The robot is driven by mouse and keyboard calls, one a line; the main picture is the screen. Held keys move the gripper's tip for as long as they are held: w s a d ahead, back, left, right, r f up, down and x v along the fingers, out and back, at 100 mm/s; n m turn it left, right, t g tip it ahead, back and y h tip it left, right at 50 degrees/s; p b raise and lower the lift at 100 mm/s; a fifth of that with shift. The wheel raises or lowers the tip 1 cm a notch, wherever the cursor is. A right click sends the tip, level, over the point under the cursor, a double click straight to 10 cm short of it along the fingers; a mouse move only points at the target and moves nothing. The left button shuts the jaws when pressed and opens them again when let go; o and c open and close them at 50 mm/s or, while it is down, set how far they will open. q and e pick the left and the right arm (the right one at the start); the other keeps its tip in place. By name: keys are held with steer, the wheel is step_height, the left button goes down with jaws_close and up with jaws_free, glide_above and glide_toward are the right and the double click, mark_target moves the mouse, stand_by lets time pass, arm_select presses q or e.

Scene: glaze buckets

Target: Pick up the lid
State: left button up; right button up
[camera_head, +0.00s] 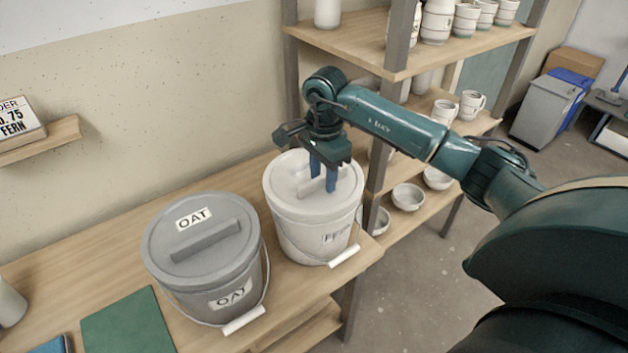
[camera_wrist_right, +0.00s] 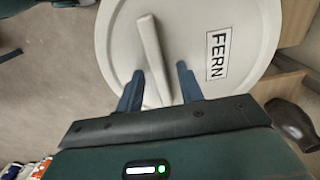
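A white bucket (camera_head: 312,232) labelled FERN stands on the wooden bench with a white lid (camera_head: 284,180) on it. In the right wrist view this lid (camera_wrist_right: 205,30) shows a raised bar handle (camera_wrist_right: 151,50) and a FERN label. My right gripper (camera_head: 323,180) points down over this lid. Its blue fingers (camera_wrist_right: 160,88) are apart, one on each side of the bar, with gaps showing. A grey bucket (camera_head: 200,296) labelled OAT stands to the left with its grey lid (camera_head: 165,226) on. My left gripper is not in view.
A shelf unit (camera_head: 410,60) with pots, mugs and bowls stands right behind the white bucket. A green mat (camera_head: 130,325) lies on the bench (camera_head: 90,245) left of the grey bucket. A small wall shelf (camera_head: 40,142) holds a sign.

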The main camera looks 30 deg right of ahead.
steer(key=shift+c, duration=0.3)
jaws_close()
steer(key=shift+r, duration=0.1)
